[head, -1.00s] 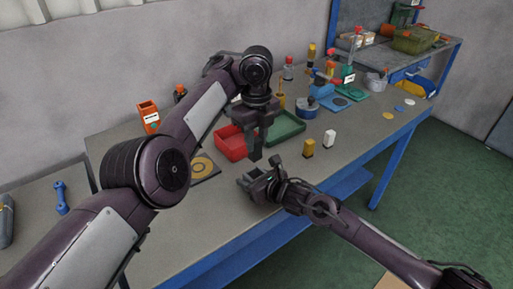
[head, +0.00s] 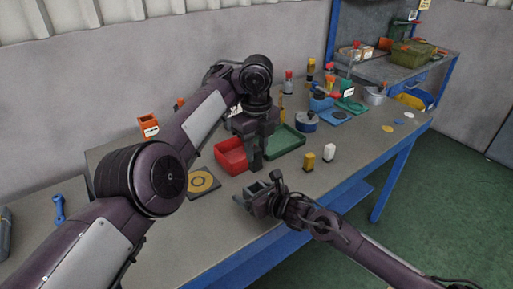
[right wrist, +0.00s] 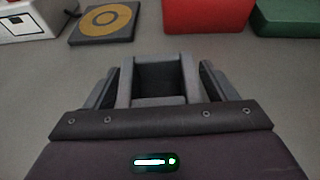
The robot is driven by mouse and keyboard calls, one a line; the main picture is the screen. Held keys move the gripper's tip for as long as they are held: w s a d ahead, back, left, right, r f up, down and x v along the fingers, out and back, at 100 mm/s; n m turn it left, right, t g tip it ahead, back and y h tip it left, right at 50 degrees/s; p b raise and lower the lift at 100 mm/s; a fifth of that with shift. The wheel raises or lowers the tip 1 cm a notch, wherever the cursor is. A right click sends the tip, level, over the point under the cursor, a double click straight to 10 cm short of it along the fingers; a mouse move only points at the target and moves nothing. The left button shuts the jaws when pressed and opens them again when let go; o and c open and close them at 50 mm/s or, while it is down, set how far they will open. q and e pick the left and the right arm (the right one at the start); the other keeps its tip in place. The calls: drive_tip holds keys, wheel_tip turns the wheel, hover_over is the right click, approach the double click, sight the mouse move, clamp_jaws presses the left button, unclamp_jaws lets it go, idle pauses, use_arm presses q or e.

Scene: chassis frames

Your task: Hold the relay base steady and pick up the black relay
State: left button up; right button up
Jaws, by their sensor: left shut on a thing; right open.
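The relay base shows in the right wrist view as a grey block (right wrist: 186,92) with an empty square recess. It sits on the table between the fingers of my right gripper (right wrist: 160,88). That gripper is open around it; I cannot tell whether a finger touches it. In the head view my right gripper (head: 260,192) is low over the table's front part. My left gripper (head: 256,152) is above and just behind it, pointing down. It is shut on a dark piece that looks like the black relay (head: 256,164), mostly merged with the dark fingers.
A red tray (head: 229,158) and a green tray (head: 287,144) stand close behind the grippers. A mat with an orange ring (head: 203,182) lies to the left.

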sight(256, 166)
drive_tip(key=v, duration=1.2)
drive_tip(key=shift+w+a, duration=0.1)
drive_tip(key=x, duration=1.2)
use_arm(q)
wheel_tip(256, 166, down, 3)
wheel_tip(256, 166, down, 2)
drive_tip(key=shift+f, duration=0.1)
drive_tip(key=shift+a+f, duration=0.1)
drive_tip(key=shift+f, duration=0.4)
drive_tip(key=shift+r, duration=0.15)
